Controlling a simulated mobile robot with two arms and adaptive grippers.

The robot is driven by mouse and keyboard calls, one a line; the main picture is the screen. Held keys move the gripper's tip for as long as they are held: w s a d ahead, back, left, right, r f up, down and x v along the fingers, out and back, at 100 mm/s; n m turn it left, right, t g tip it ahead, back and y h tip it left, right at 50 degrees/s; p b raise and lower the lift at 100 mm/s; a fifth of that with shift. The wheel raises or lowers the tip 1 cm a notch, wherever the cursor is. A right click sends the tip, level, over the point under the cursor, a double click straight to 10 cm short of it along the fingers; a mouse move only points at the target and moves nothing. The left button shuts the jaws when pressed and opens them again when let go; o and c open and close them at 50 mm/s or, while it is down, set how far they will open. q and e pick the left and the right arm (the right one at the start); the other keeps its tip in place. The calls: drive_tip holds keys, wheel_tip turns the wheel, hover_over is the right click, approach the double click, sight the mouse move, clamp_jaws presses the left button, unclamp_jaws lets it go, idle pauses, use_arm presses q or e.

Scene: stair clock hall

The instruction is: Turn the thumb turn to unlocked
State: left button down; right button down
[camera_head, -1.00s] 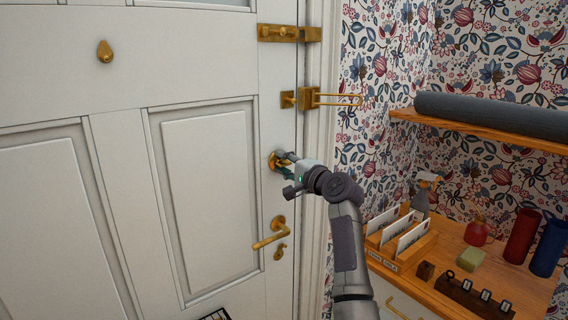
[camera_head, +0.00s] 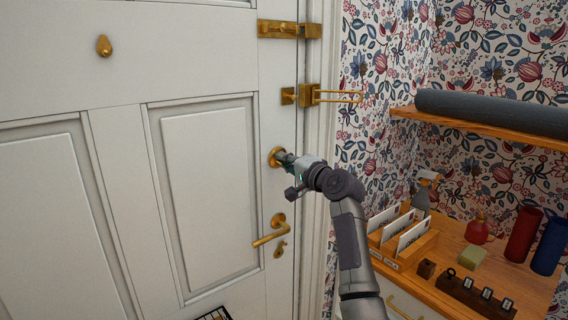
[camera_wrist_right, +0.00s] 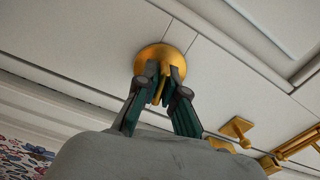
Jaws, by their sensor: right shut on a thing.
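The thumb turn is a brass knob piece on a round brass plate (camera_head: 273,157) on the white door (camera_head: 205,190), above the lever handle. In the right wrist view, its round plate (camera_wrist_right: 160,58) shows behind the fingers, with the thin brass turn piece (camera_wrist_right: 160,88) between them. My right gripper (camera_head: 283,160) is at the thumb turn. Its two fingers (camera_wrist_right: 163,92) are shut on the turn piece, one on each side. The fingers hide part of the piece, so I cannot tell its exact angle in the head view. My left gripper is not in view.
A brass lever handle (camera_head: 270,236) is below my gripper. A brass swing-bar guard (camera_head: 308,96) and a slide bolt (camera_head: 290,30) are above. To the right, a wooden shelf (camera_head: 460,248) holds a letter rack (camera_head: 398,247) and bottles.

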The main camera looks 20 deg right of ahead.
drive_tip(key=n+b, duration=0.1)
drive_tip(key=n, duration=0.3)
drive_tip(key=shift+d+n+b, duration=0.1)
drive_tip(key=shift+n+b, duration=0.2)
drive_tip(key=shift+b, duration=0.05)
drive_tip(key=n+b, duration=0.1)
drive_tip(key=n, duration=0.2)
drive_tip(key=shift+n, duration=0.3)
drive_tip(key=n, duration=0.3)
drive_tip(key=shift+r+n+b, duration=0.1)
drive_tip(key=shift+n+b, duration=0.2)
drive_tip(key=shift+b, duration=0.05)
drive_tip(key=shift+n, duration=1.9)
drive_tip(key=c, duration=1.3)
unclamp_jaws()
drive_tip(key=shift+o, duration=0.2)
drive_tip(key=shift+s, duration=0.15)
